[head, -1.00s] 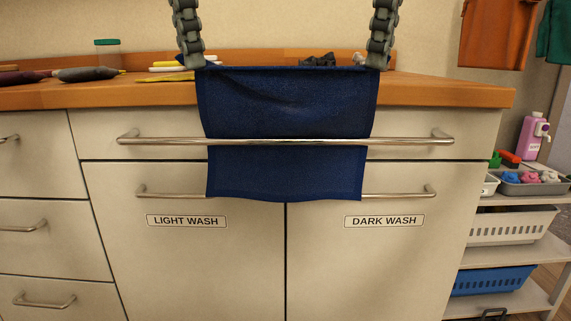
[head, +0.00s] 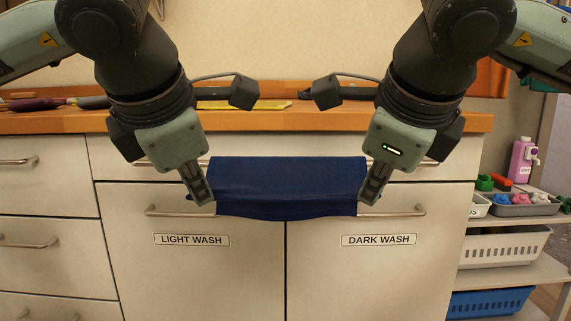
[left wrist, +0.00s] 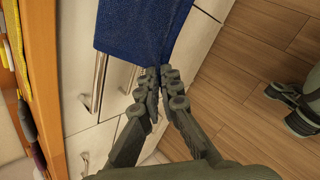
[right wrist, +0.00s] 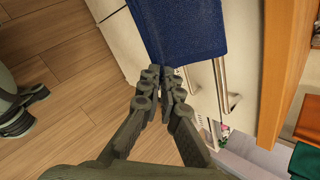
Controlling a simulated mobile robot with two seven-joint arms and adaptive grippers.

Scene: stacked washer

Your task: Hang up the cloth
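The dark blue cloth (head: 288,182) lies over the long upper bar (head: 404,162) on the cabinet front. It hangs down in front, with its lower part near the height of the lower handles. My left gripper (head: 206,197) is at the cloth's left edge, its fingers closed on the edge. My right gripper (head: 370,197) is likewise closed on the right edge. The left wrist view shows the left fingertips (left wrist: 161,76) together at the cloth's corner (left wrist: 140,30). The right wrist view shows the right fingertips (right wrist: 165,76) together at the other corner of the cloth (right wrist: 180,30). The cloth's back side is hidden.
The wooden counter (head: 290,122) above holds a yellow cloth (head: 240,104) and other folded items. Lower handles (head: 405,212) sit above the LIGHT WASH and DARK WASH labels. A shelf with baskets (head: 505,246) stands at right.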

